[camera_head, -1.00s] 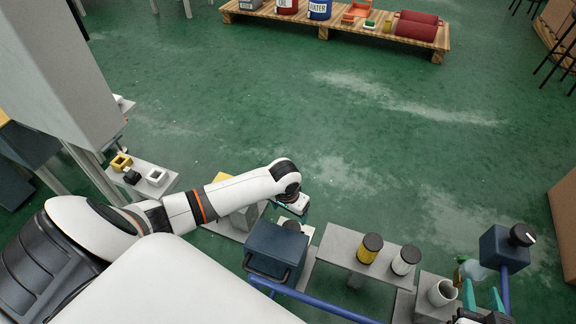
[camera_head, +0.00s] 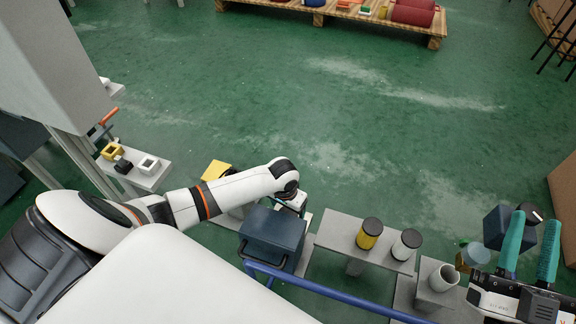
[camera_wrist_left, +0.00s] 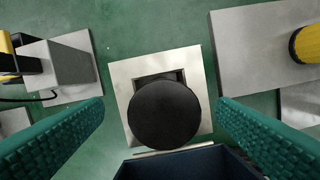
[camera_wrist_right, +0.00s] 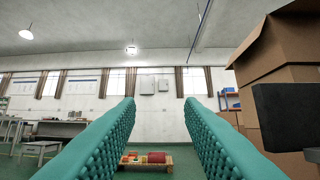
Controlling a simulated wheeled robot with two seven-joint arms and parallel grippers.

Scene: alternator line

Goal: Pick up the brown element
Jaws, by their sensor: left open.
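No element's brown side shows clearly. In the left wrist view a black round cap (camera_wrist_left: 164,115) sits in a pale square holder (camera_wrist_left: 124,87); the side under the cap is hidden. My left gripper (camera_wrist_left: 160,108) is open above it, with one green finger on each side and nothing between them. In the head view my left gripper (camera_head: 292,200) is by a dark blue box (camera_head: 272,237), its fingers hidden. A yellow element (camera_head: 369,233) and a white element (camera_head: 406,245), both black-capped, stand on a grey stand. My right gripper (camera_head: 530,245) is open and empty at lower right.
A blue rail (camera_head: 330,296) runs along the front. A grey hollow cylinder (camera_head: 443,277) and a brownish pot with a light lid (camera_head: 463,258) stand near my right gripper. Yellow and white square pieces lie on a shelf (camera_head: 152,180) at left. Open green floor lies beyond.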

